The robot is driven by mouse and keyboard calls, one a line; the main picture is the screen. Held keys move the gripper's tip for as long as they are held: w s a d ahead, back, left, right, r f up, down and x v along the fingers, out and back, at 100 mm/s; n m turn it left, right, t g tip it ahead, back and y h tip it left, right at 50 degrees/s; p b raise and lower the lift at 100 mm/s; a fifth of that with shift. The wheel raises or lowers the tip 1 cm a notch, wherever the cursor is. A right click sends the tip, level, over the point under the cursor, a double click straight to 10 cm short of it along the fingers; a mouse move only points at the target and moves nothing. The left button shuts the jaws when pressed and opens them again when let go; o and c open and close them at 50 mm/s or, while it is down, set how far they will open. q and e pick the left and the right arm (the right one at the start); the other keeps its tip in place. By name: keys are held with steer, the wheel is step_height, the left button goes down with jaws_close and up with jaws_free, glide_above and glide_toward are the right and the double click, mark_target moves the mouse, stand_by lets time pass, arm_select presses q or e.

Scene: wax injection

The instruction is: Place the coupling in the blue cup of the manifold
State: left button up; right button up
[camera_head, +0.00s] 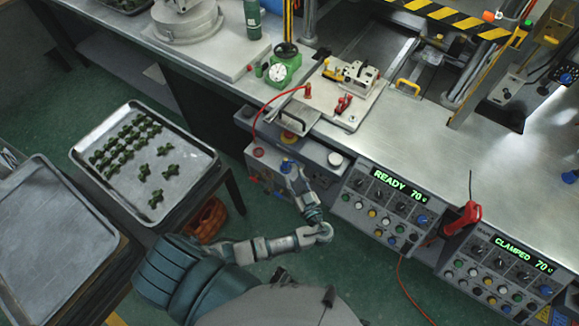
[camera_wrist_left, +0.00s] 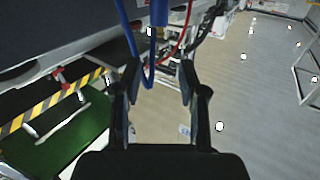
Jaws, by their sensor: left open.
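My left gripper (camera_head: 289,168) is at the front of a grey box (camera_head: 265,172) below the bench edge, close to a blue part on it. In the left wrist view the gripper (camera_wrist_left: 159,76) is open, with nothing held between its fingers. A blue cylinder (camera_wrist_left: 159,12) and a blue hose (camera_wrist_left: 132,40) hang just beyond the fingertips. A red ring-shaped part (camera_head: 258,152) with a red hose sits on the box. I cannot make out the coupling, or tell for sure which part is the manifold's blue cup. My right gripper is not in view.
A tray (camera_head: 83,176) of dark green pieces stands left of the box. An empty tray (camera_head: 40,255) is nearer. Control panels reading READY (camera_head: 378,212) and CLAMPED (camera_head: 500,275) front the bench to the right. A red hose (camera_head: 270,108) arches up to the bench top.

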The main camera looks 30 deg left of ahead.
arm_select(q)
steer(key=v, duration=0.5)
steer(key=s+a+f+m+g+h, duration=0.2)
steer(key=s+f+m+h, duration=0.15)
steer(key=f, duration=0.65)
steer(key=s+a+f+m+g+h, duration=0.1)
steer(key=s+f+m+g+h, duration=0.3)
steer(key=f, duration=0.6)
steer(key=s+f+m+g+h, duration=0.3)
steer(key=s+f+m+h, duration=0.2)
steer(key=s+f, duration=1.1)
steer(key=shift+s+d+h, duration=0.45)
steer(key=shift+s+h, duration=0.55)
steer(key=shift+h, duration=0.05)
